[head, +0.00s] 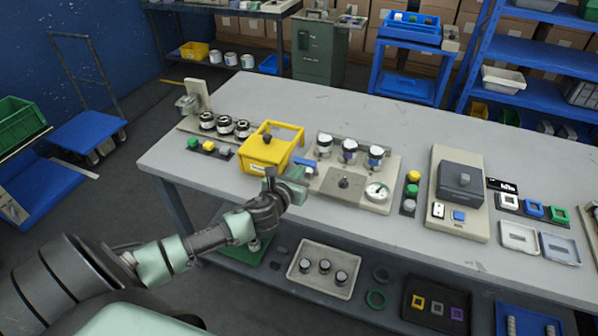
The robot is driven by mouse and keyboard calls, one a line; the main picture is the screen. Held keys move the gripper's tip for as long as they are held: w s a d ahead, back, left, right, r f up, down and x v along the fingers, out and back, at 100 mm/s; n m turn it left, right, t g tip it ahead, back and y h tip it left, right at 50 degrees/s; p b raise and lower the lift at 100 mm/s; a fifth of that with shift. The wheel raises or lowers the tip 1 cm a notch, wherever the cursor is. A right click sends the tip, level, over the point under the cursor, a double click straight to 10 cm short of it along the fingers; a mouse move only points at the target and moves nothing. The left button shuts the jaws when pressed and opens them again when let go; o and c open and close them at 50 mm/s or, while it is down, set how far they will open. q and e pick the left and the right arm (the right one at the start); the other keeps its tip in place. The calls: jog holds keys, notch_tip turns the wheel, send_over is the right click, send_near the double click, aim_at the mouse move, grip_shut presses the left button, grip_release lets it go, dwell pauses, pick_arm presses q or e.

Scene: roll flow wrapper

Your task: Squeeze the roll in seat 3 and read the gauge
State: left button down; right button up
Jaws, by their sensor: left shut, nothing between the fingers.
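The seat numbers are too small to read. A round white gauge (376,192) sits at the plate's front right; its reading is too small to tell. A dark knob (343,183) is left of the gauge. My left gripper (303,178) is shut and empty at the plate's left side, apart from the rolls. Its fingertips are hard to make out. My right gripper is out of view.
A yellow box-like fixture (272,148) stands just left of my gripper, with a small blue piece (305,164) beside it. Stacked coloured buttons (412,190) and a grey machine (461,184) stand right. The table's back is clear.

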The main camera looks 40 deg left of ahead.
aim_at(302, 160)
pick_arm(q)
jog(key=shift+w+r+p, duration=0.25)
jog(key=shift+r+p, duration=0.1)
jog(key=shift+w+a+r+p, duration=0.3)
jog(key=shift+w+r+p, duration=0.65)
jog(key=shift+p, duration=0.3)
jog(key=shift+w+a+r+p, duration=0.15)
jog(key=shift+w+r+p, duration=0.15)
jog(key=shift+w+p, duration=0.2)
jog(key=shift+w+a+r+p, duration=0.1)
jog(key=shift+w+r+p, duration=0.2)
jog(key=shift+w, duration=0.3)
jog(key=shift+w+a+p, duration=0.25)
jog(key=shift+w, duration=0.85)
jog(key=shift+w+a+p, duration=0.25)
jog(key=shift+w, duration=0.85)
